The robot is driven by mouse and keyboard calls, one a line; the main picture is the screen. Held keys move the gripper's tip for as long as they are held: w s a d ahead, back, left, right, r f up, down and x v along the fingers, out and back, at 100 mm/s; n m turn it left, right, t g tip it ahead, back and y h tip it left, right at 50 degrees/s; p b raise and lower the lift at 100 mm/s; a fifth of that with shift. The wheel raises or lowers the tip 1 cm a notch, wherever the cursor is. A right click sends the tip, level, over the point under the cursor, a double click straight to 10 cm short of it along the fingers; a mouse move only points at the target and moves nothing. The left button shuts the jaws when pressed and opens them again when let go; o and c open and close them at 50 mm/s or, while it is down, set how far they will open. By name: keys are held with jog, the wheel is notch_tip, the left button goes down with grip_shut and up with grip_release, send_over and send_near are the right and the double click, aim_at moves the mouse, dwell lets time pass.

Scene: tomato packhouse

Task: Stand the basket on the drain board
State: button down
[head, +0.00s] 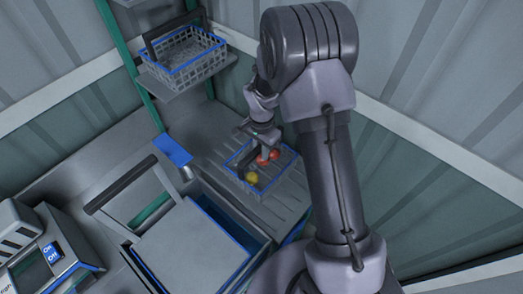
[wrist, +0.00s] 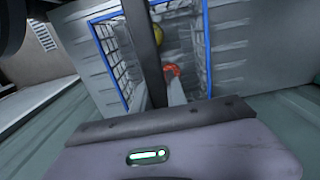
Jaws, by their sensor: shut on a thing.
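The wire basket (head: 238,172) has a blue rim and a dark handle (wrist: 147,60). Red tomatoes (head: 268,155) and a yellow one (head: 251,177) lie inside it. My gripper (head: 264,138) is above the basket and shut on its handle. The basket is over the grey, grooved drain board (head: 288,205) and looks level. I cannot tell whether its bottom touches the board. In the wrist view the basket's blue rim (wrist: 208,45) shows on both sides of the handle, and my gripper's body hides the near end.
A second basket (head: 190,70) stands on a shelf (head: 178,90) at the upper left. A blue-edged sink (head: 228,225) lies left of the board, with a grey panel (head: 190,250) partly over it. A device with an On/Off switch (head: 50,252) is at the lower left.

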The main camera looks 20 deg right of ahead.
jog(key=shift+f, duration=0.25)
jog(key=c, duration=1.3)
grip_release()
jog(key=shift+c, duration=1.3)
jog(key=shift+r, duration=0.1)
jog(key=shift+r+p, duration=1.9)
jog(key=shift+r, duration=1.6)
